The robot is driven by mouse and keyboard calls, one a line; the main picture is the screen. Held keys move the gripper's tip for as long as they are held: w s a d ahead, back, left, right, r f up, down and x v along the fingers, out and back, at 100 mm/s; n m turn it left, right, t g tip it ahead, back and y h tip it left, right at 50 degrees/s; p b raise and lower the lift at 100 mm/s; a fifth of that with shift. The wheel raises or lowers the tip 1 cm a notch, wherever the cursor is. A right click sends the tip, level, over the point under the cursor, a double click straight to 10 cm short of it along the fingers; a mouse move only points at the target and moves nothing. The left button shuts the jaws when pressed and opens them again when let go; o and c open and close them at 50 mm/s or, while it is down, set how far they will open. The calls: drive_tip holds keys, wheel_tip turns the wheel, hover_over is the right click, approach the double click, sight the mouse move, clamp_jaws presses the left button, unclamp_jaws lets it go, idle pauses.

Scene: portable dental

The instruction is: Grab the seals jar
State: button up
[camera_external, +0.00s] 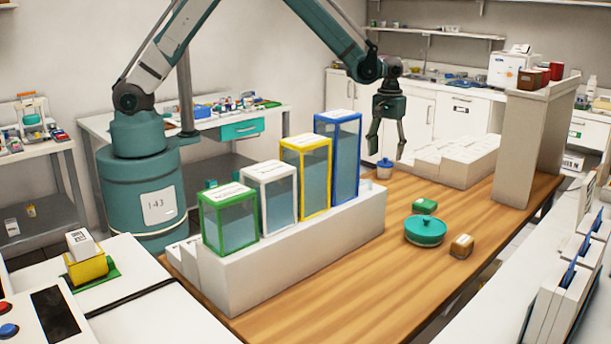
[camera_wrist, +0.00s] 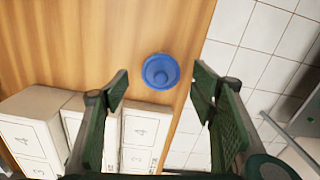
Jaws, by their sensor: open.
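A small pale jar with a blue lid (camera_external: 385,168) stands upright on the wooden table near its far edge. No label on it is readable, so I cannot tell for sure that it is the seals jar. In the wrist view its round blue lid (camera_wrist: 160,72) shows from above, roughly centred between the fingers and slightly beyond them. My gripper (camera_external: 387,151) points down above the jar, open and empty. In the wrist view my gripper (camera_wrist: 160,92) has its two fingers wide apart, with no contact on the jar visible.
White numbered blocks (camera_external: 455,160) stand close to the right of the jar. A stepped white stand (camera_external: 310,255) holds green, white, yellow and blue framed bins to the left. A teal round pot (camera_external: 425,231), a green item (camera_external: 425,205) and a brown box (camera_external: 461,246) lie nearer.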

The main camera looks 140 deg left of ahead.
sight(385, 163)
drive_tip(key=shift+s+a+f, duration=0.1)
drive_tip(key=shift+a+f, duration=0.05)
drive_tip(key=shift+f, duration=2.4)
drive_tip(key=c, duration=1)
drive_tip(key=shift+r, duration=0.1)
drive_tip(key=shift+r, duration=4.9)
